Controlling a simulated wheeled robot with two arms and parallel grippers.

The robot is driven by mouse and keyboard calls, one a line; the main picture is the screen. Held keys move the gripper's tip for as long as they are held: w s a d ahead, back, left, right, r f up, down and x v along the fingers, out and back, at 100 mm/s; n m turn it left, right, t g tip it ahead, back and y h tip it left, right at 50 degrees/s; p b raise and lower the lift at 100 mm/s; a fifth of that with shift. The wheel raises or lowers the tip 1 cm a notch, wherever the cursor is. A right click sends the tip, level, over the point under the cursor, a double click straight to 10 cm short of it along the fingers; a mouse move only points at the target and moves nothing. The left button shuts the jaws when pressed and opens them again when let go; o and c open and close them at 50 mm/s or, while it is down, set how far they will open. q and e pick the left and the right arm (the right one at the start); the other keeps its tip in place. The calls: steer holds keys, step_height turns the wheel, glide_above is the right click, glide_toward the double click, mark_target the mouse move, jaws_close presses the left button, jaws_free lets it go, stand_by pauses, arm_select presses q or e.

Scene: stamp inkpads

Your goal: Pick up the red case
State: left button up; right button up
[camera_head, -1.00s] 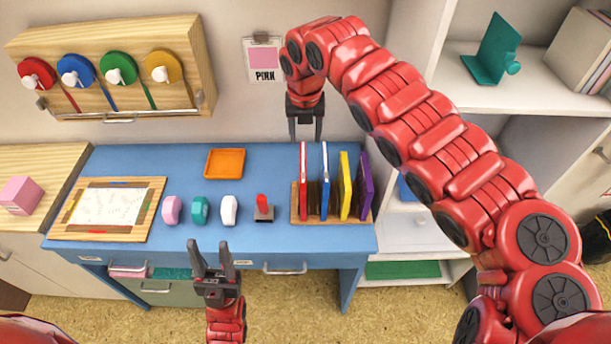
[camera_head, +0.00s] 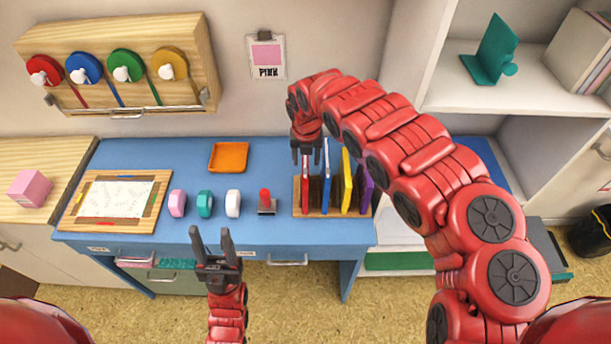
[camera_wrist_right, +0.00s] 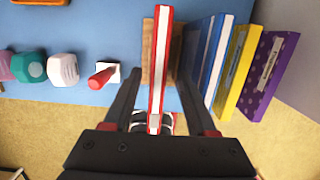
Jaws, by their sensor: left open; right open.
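The red case (camera_head: 305,190) stands upright on edge at the left end of a wooden rack (camera_head: 299,210) on the blue desk. In the right wrist view the red case (camera_wrist_right: 161,60) shows its pale edge between my right gripper's fingers. My right gripper (camera_head: 306,152) is open at the top of the case, with one finger on each side (camera_wrist_right: 161,110). I cannot tell whether the fingers touch it. My left gripper (camera_head: 211,235) is open and empty in front of the desk's front edge.
Blue (camera_head: 326,188), yellow (camera_head: 346,180) and purple (camera_head: 366,190) cases stand close to the right in the rack. A red-handled stamp (camera_head: 265,200) is to the left. An orange tray (camera_head: 229,157) lies behind. The desk (camera_head: 190,160) is partly clear there.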

steer(key=f, duration=0.1)
steer(key=f+p, duration=0.1)
steer(key=f, duration=0.1)
steer(key=shift+a+f, duration=0.1)
steer(key=shift+a, duration=0.2)
steer(key=shift+w+d+f+p, duration=0.2)
steer(key=shift+f+p, duration=0.1)
steer(key=shift+f, duration=0.35)
jaws_close()
